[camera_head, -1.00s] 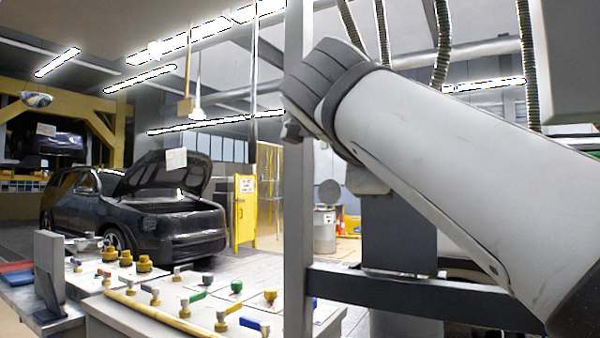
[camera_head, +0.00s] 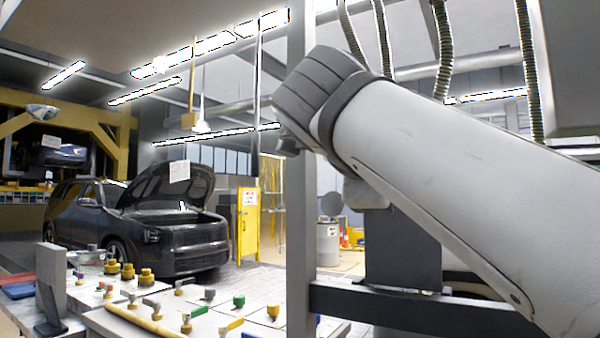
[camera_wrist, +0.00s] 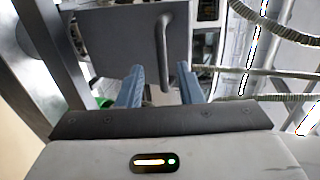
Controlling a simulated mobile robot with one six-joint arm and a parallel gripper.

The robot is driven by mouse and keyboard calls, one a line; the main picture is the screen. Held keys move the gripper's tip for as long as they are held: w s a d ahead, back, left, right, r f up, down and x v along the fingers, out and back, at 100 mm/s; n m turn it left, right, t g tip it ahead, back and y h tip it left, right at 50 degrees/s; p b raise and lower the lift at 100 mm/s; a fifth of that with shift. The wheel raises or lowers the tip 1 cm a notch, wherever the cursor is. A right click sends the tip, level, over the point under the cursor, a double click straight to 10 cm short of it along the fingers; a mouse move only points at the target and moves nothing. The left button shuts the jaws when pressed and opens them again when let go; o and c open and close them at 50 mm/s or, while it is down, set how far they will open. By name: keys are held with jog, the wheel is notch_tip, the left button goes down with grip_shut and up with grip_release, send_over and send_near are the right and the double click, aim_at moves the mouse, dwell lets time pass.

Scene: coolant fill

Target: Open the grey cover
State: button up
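The grey cover (camera_wrist: 120,42) is a flat dark grey panel at the top of the wrist view. A bar handle (camera_wrist: 165,45) stands out from it, right of the panel's middle. My gripper (camera_wrist: 160,70) has its two blue fingers apart, pointing at the cover. In the wrist view the handle's near end shows between the fingers, nearer the right one. No contact is visible, and I cannot tell how deep the handle sits between them. In the head view my arm crosses the right side, and the gripper is out of sight.
In the wrist view, ribbed hoses (camera_wrist: 285,25) hang on the right and a grey post (camera_wrist: 45,65) stands on the left. The head view shows a bench with several coloured valves (camera_head: 210,295), a dark car (camera_head: 150,235) with its hood up, and a vertical post (camera_head: 300,200).

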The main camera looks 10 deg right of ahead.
jog(key=v, duration=0.6)
jog(key=shift+p, duration=0.3)
dwell(0.4)
